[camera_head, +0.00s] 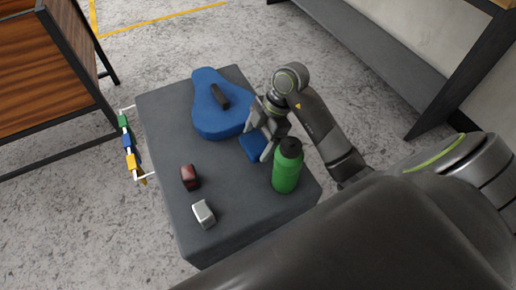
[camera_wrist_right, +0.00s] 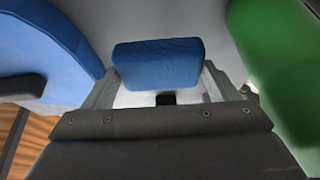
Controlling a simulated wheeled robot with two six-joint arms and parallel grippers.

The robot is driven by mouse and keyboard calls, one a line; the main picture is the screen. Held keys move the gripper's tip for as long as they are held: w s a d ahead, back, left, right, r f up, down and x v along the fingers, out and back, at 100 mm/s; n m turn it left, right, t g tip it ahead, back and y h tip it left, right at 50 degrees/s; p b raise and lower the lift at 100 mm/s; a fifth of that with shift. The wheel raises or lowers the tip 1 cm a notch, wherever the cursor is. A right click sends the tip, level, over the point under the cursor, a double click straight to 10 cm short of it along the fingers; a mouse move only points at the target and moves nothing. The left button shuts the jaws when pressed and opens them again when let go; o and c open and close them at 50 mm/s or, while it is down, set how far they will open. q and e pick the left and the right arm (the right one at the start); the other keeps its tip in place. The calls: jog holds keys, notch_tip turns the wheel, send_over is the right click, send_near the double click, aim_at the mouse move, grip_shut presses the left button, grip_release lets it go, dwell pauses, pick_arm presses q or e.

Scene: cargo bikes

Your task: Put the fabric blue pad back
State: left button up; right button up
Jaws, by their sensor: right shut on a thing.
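A small fabric blue pad (camera_head: 253,146) is between the fingers of my right gripper (camera_head: 262,138), over the grey box top. In the right wrist view the pad (camera_wrist_right: 158,64) shows between the two fingertips of the gripper (camera_wrist_right: 158,90), which is shut on it. Whether the pad touches the box top is hard to tell. A larger blue bike saddle (camera_head: 215,108) with a dark handle-like part lies just left of the gripper. My left gripper is not in view.
A green bottle (camera_head: 287,167) stands close to the right gripper. A red light (camera_head: 189,177) and a silver-white light (camera_head: 204,214) lie on the grey box top (camera_head: 165,140). A rack with coloured clips (camera_head: 127,141) hangs at its left edge. A wooden table (camera_head: 45,80) stands left.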

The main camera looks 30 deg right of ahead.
aim_at(262, 140)
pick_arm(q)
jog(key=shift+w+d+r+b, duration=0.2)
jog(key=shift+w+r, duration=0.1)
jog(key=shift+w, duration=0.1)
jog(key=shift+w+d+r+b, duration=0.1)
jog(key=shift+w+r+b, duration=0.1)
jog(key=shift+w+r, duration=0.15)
pick_arm(e)
jog(key=shift+f, duration=1.95)
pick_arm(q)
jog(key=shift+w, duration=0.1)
pick_arm(e)
jog(key=shift+f, duration=0.1)
jog(key=o, duration=0.9)
